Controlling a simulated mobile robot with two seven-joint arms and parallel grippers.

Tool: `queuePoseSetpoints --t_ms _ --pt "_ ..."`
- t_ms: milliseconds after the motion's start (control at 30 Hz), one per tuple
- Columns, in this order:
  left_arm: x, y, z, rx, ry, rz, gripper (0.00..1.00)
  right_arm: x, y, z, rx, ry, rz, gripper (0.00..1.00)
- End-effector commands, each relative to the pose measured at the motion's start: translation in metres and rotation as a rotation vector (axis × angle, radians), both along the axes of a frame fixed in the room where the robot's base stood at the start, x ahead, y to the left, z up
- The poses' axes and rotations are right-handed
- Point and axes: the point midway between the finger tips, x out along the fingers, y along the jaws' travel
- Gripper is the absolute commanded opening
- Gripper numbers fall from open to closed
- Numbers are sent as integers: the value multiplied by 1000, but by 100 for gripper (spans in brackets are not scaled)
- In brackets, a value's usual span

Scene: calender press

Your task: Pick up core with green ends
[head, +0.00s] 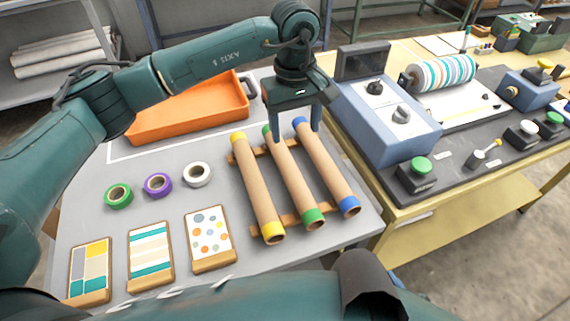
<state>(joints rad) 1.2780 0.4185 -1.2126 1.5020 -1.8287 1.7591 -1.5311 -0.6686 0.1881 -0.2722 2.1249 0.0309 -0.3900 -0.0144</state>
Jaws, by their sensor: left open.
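The core with green ends (291,176) is a brown cardboard tube lying in the middle of a wooden rack (288,217). A core with yellow ends (258,185) lies to its left and a core with blue ends (326,168) to its right. My left gripper (293,132) is open and empty, pointing down over the far part of the rack. One finger partly hides that far green end. My right gripper is not in view.
An orange tray (190,118) stands behind. Green tape (118,196), purple tape (157,185) and white tape (198,174) lie left of the rack, with pattern cards (150,257) in front. The blue press (385,125) stands close on the right.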

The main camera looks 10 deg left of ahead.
Motion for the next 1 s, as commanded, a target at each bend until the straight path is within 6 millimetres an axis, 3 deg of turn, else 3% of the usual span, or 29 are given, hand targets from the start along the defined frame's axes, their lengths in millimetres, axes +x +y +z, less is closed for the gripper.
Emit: queuePoseSetpoints --t_ms 133,400,733,867,1000 --pt "4 9 -7 41 -13 -8 64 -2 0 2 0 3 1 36" --pt "3 8 -57 37 -11 -7 64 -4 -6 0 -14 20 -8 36" --pt "3 9 -86 35 -11 -7 64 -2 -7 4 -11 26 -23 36" --pt "1 11 -106 35 -9 -6 64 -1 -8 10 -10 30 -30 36" --pt "2 11 -123 34 -12 -6 64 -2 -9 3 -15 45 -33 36"
